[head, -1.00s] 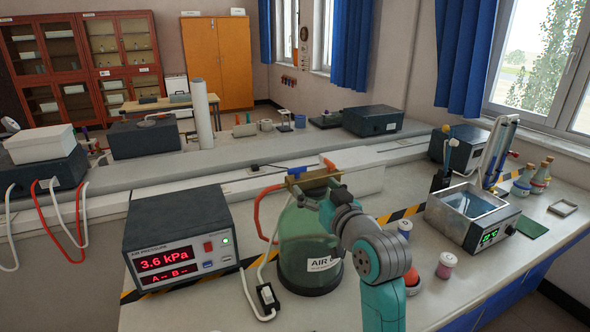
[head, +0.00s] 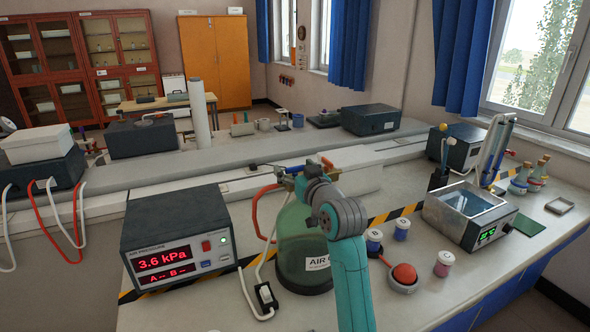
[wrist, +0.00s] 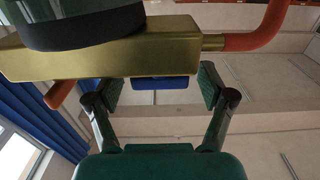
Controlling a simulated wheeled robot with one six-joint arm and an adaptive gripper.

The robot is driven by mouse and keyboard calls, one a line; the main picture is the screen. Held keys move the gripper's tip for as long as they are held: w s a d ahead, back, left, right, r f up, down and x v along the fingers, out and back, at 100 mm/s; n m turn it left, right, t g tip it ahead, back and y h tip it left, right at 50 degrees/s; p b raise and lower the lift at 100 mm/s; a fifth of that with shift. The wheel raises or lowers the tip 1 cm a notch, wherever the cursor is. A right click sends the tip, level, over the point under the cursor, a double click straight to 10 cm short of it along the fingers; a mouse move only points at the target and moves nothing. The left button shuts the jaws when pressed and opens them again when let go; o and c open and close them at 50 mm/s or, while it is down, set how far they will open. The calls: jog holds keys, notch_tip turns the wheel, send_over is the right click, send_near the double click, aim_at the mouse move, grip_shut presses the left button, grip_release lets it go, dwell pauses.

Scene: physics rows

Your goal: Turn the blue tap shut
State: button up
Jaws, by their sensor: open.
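The blue tap (wrist: 165,82) shows in the wrist view under a brass block (wrist: 150,55), seen partly edge-on. My gripper (wrist: 159,90) is open, with one finger on each side of the blue tap and a visible gap to each. In the head view the green air jar (head: 304,240) stands on the bench, and my wrist covers much of its top. A red tap (wrist: 60,95) sticks out from the brass block at the left in the wrist view. How far the blue tap is turned is hard to tell.
A pressure meter (head: 175,235) reading 3.6 kPa stands left of the jar. Red and white hoses run near it. Small tubs (head: 402,228), a red ball in a dish (head: 404,274) and a water bath (head: 468,212) stand to the right.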

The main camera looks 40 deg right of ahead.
jog(key=c, duration=1.2)
jog(key=shift+m+h, duration=0.3)
jog(key=shift+h, duration=0.1)
jog(key=m+g+h, duration=0.3)
jog(key=h, duration=0.2)
jog(key=shift+a+m, duration=0.1)
jog(key=shift+m, duration=0.3)
jog(key=m+g+h, duration=0.5)
jog(key=g, duration=0.1)
jog(key=m+g+h, duration=0.1)
jog(key=m+g, duration=0.1)
jog(key=g, duration=0.2)
jog(key=m+g+h, duration=0.1)
jog(key=m+g, duration=0.2)
jog(key=g, duration=0.1)
jog(key=shift+m+g, duration=1.7)
jog(key=shift+g, duration=0.8)
jog(key=shift+f+g+y, duration=0.1)
jog(key=shift+g+y, duration=0.2)
